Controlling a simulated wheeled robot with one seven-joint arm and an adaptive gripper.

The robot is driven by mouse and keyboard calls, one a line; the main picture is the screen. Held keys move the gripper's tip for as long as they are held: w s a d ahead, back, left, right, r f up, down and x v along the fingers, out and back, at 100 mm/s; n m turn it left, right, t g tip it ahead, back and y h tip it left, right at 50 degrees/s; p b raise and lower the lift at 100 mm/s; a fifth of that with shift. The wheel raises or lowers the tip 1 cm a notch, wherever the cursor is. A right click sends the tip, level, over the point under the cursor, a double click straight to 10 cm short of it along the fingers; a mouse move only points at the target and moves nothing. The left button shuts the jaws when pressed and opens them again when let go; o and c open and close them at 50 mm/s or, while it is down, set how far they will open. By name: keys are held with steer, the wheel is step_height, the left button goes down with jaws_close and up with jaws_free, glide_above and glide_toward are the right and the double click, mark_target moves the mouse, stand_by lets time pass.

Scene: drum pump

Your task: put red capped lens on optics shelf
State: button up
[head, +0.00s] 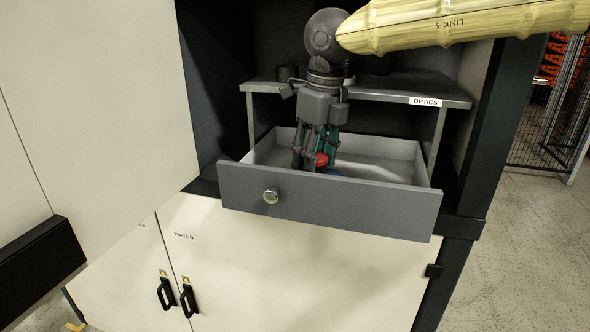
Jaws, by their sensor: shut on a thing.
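My gripper (314,158) points down into the open grey drawer (330,205). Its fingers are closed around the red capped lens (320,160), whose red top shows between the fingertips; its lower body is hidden. The optics shelf (390,93) is a grey metal shelf labelled OPTICS, above and behind the drawer. My gripper passes in front of the shelf's front edge.
A blue item (333,172) and a teal item (328,140) show beside the fingers, partly hidden. A dark cylinder (288,73) stands at the shelf's left. The shelf's right part is bare. An open cabinet door (95,90) stands left.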

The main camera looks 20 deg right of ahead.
steer(key=s+d+r+b, duration=0.1)
steer(key=s+d+r, duration=0.2)
steer(key=s, duration=0.1)
steer(key=shift+s+d, duration=0.35)
steer(key=shift+r, duration=0.2)
